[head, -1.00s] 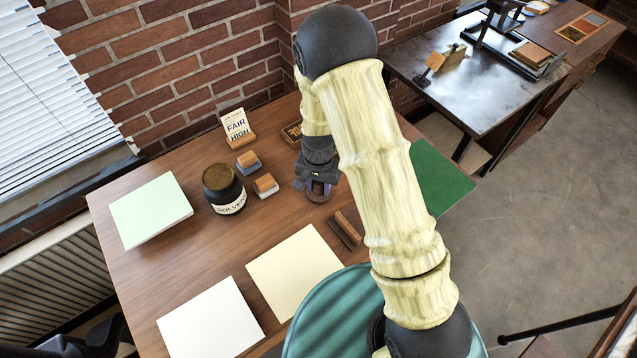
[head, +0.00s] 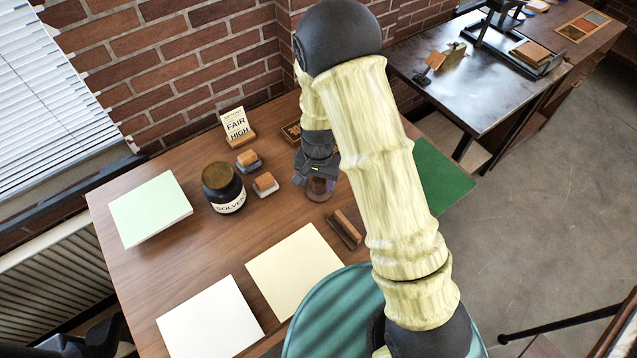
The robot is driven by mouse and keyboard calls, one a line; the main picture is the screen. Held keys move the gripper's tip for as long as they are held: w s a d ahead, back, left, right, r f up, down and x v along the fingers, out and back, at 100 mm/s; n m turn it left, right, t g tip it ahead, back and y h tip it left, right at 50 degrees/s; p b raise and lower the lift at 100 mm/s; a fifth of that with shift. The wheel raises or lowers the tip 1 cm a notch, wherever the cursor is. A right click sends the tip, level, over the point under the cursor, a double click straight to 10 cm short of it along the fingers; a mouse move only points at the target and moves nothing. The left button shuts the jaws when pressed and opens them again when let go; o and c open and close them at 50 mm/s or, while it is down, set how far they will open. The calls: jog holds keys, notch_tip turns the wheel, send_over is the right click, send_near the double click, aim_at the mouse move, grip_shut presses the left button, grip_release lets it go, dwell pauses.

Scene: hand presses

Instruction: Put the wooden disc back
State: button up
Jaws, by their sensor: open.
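A small round brownish-purple thing (head: 320,189) stands on the wooden table, just below my gripper; I cannot tell for sure whether it is the wooden disc. My gripper (head: 318,174) is open and hangs right above this round thing, overlapping it in the picture. I cannot tell whether the fingers touch it. My arm hides part of the table to the right of it.
A solvent jar (head: 224,187), two small wood-topped blocks (head: 247,160) and a card stand (head: 237,126) are left of my gripper. A brown wooden block (head: 346,227) lies in front. Paper sheets (head: 295,272) cover the near table; a green mat (head: 440,178) is right.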

aim_at(321, 182)
notch_tip(321, 182, up, 11)
jog(key=b, duration=0.1)
jog(key=shift+f, duration=0.15)
dwell(0.7)
jog(key=s+d+r+n+t, duration=0.1)
jog(key=s+d+r+n, duration=0.1)
jog(key=s+d, duration=0.4)
jog(key=s+d+r+n+t, duration=0.1)
jog(key=s+d+r+n, duration=0.1)
jog(key=s+d+r, duration=0.2)
jog(key=s+d, duration=0.2)
jog(key=d, duration=0.2)
jog(key=shift+r+t, duration=0.3)
jog(key=shift+r, duration=0.05)
jog(key=shift+w+a, duration=0.1)
